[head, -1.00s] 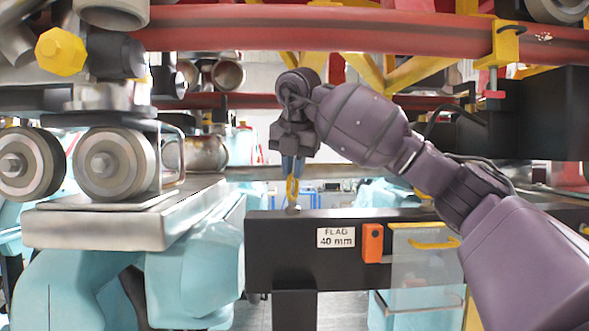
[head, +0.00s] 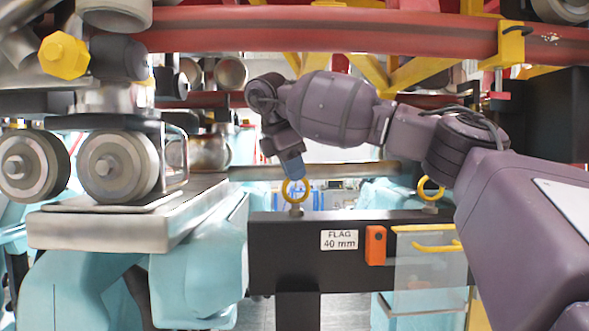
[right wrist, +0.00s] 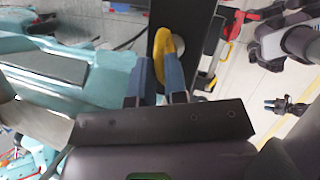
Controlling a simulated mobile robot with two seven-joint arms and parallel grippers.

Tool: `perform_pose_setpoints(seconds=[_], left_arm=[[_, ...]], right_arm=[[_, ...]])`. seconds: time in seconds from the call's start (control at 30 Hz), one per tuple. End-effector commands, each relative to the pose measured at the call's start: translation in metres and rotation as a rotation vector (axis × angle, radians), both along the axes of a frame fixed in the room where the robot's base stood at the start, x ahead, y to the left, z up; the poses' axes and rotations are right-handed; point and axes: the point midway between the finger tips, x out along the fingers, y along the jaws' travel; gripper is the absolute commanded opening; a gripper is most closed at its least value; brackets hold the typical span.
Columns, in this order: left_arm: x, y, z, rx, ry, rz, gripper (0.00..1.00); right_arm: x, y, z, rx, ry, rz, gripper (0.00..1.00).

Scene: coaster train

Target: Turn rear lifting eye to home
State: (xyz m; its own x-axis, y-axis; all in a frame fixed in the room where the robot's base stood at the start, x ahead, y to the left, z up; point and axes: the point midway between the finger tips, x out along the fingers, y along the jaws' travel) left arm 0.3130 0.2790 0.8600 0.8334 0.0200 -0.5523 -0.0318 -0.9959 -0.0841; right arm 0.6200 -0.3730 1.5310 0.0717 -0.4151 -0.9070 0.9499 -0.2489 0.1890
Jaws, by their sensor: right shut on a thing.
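A yellow lifting eye (head: 295,191) stands on top of the black beam (head: 275,227) and shows nearly face-on as a ring in the head view. My right gripper (head: 291,175) comes down on it at a tilt, its blue fingers shut on the upper part of the ring. In the right wrist view the eye (right wrist: 165,48) lies between the two blue fingers (right wrist: 158,75). A second yellow eye (head: 431,188) stands free farther right on the same beam. Which eye is the rear one I cannot tell.
A label reading "FLAG 40 mm" (head: 339,240) and an orange block (head: 375,245) are on the beam's front, beside a clear panel with a yellow handle (head: 437,246). Grey wheels (head: 118,167) stand on a metal rail at left. A red tube (head: 330,30) crosses above my arm.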

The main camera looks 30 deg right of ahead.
Motion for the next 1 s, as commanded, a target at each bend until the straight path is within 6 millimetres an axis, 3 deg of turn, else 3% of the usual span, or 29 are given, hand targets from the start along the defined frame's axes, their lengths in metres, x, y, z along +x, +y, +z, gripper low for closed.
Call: perform_pose_setpoints(seconds=[0.4, 1.0], left_arm=[[0.0002, -0.0003, 0.0006, -0.001, -0.003, 0.0, 0.38], [0.0003, -0.0003, 0.0008, -0.001, -0.003, 0.0, 0.38]], right_arm=[[0.0025, 0.0006, 0.002, 0.001, -0.004, -0.279, 0.0], [0.0034, 0.0003, 0.0013, 0.001, -0.005, -0.363, 0.0]])
